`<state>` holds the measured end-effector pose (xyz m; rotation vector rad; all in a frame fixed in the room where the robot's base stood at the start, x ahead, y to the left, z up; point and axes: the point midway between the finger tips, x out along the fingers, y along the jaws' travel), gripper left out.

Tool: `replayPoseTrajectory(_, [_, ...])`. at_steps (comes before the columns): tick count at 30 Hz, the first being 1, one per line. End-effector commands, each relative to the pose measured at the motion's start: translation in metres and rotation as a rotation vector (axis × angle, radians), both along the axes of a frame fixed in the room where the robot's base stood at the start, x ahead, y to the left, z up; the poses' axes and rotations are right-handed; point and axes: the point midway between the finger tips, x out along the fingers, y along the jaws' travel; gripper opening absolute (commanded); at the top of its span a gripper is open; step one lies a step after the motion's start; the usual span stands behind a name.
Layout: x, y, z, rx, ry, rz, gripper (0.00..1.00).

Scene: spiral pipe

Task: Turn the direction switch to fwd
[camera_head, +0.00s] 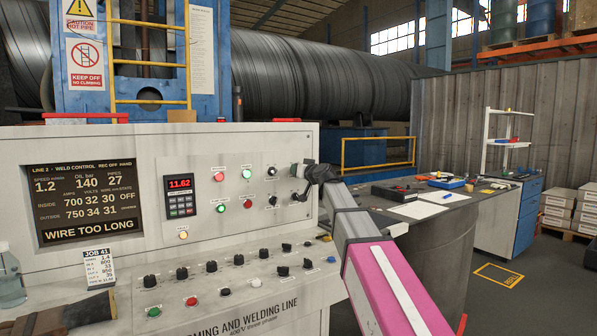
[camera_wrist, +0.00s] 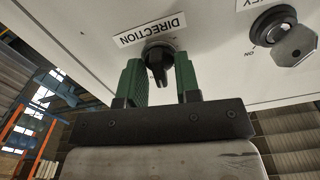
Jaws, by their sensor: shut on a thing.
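The direction switch (camera_wrist: 160,62) is a black round knob with a raised bar, under an upside-down DIRECTION label (camera_wrist: 151,29) in the wrist view. My gripper (camera_wrist: 160,80) has one green finger on each side of it and is shut on its bar. The bar points down the picture, toward my palm. No fwd mark can be read; the fingers may hide the position marks. In the head view my gripper (camera_head: 306,172) is at the upper right of the white control panel (camera_head: 150,150), and the switch is hidden behind it.
A key switch (camera_wrist: 290,40) marked ON sits close to the right of my fingers in the wrist view. Several buttons and lamps, such as a red one (camera_head: 219,177), lie left of my gripper. A table (camera_head: 420,209) with papers and tools stands right of the panel.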

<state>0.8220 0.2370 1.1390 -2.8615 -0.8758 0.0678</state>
Motion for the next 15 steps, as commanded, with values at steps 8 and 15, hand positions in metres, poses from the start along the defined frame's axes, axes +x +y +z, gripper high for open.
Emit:
replayPoseTrajectory(8, [-0.0003,-0.0008,-0.001,0.175,0.12,0.0,0.07])
replayPoseTrajectory(15, [-0.0001,-0.0011,-0.0012,0.271,0.185,0.0,0.07])
